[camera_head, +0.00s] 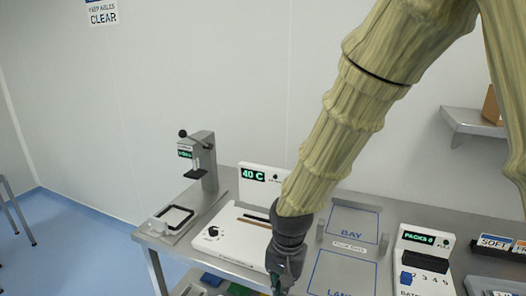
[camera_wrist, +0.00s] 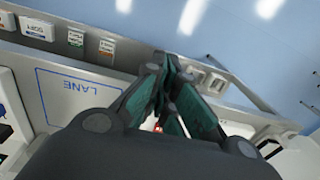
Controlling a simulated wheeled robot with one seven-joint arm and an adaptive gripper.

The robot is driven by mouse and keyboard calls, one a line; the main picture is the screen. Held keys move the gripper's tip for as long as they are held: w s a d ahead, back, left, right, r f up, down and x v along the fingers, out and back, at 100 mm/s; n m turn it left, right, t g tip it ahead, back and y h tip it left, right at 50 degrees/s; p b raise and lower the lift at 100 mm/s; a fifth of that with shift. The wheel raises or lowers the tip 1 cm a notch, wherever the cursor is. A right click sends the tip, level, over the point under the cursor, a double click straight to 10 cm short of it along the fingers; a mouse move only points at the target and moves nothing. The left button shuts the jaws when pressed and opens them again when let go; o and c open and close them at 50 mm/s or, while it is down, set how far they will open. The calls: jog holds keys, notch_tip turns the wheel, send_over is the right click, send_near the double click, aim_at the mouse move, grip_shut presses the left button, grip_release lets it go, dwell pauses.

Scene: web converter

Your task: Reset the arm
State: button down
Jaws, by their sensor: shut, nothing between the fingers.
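My gripper (camera_wrist: 160,85) is shut and empty in the wrist view, its dark fingers with green pads closed together. In the head view my gripper (camera_head: 280,288) hangs low at the bottom edge of the picture, in front of the white machine reading 40 C (camera_head: 264,176). Its fingertips there are partly cut off by the frame. My arm comes down from the upper right and hides part of the table and that machine.
A steel table (camera_head: 395,210) holds a press-like stand (camera_head: 203,160), a black-framed pad (camera_head: 173,216), marked BAY and LANE areas (camera_head: 340,275), and a PACKS counter box (camera_head: 422,262). A wall shelf (camera_head: 470,122) carries a cardboard box (camera_head: 492,105).

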jog(key=s+d+f, duration=0.2)
jog(key=f, duration=0.5)
jog(key=s+d+f+n+y, duration=0.1)
jog(key=s+d+f, duration=0.2)
jog(key=f, duration=0.5)
jog(key=s+d+f, duration=0.2)
jog(key=f, duration=0.5)
jog(key=s+d+f+n, duration=0.1)
jog(key=s+d+f, duration=0.4)
jog(key=s+f, duration=0.2)
jog(key=s+d+f+n+h, duration=0.1)
jog(key=s+d+f, duration=0.5)
jog(key=s, duration=0.4)
jog(key=shift+s+d+f+n+h, duration=0.2)
jog(key=shift+f+n+h, duration=0.1)
jog(key=shift+f, duration=0.1)
